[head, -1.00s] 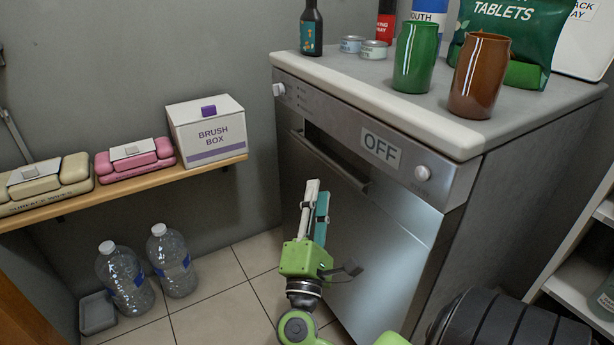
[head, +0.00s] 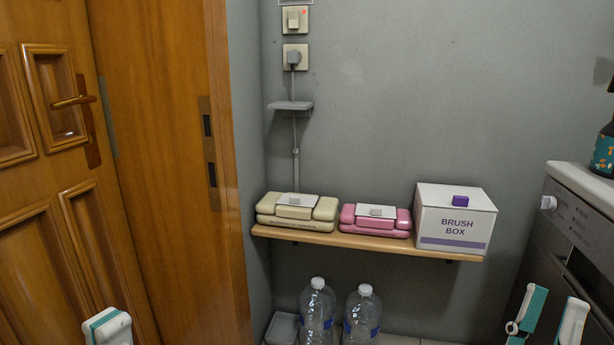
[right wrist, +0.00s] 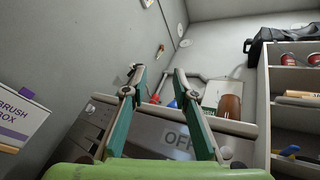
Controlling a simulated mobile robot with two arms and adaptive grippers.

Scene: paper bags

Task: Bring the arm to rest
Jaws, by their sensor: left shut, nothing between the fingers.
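My left gripper (head: 108,326) shows at the bottom left of the head view, in front of the wooden door; only its white and teal finger end is in the picture, and it is shut and empty. My right gripper (head: 556,296) shows at the bottom right of the head view, beside the dishwasher (head: 574,240). Its two fingers stand apart with nothing between them. In the right wrist view the right gripper (right wrist: 159,72) is open and empty, pointing over the dishwasher front with the OFF label (right wrist: 180,138). Most of both arms is out of view.
A wall shelf (head: 340,240) holds a beige case (head: 296,210), a pink case (head: 376,220) and a brush box (head: 455,220). Two water bottles (head: 318,310) stand below, beside a grey tray (head: 282,330). A wooden door (head: 50,220) is at left. A bottle (head: 603,150) stands on the dishwasher.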

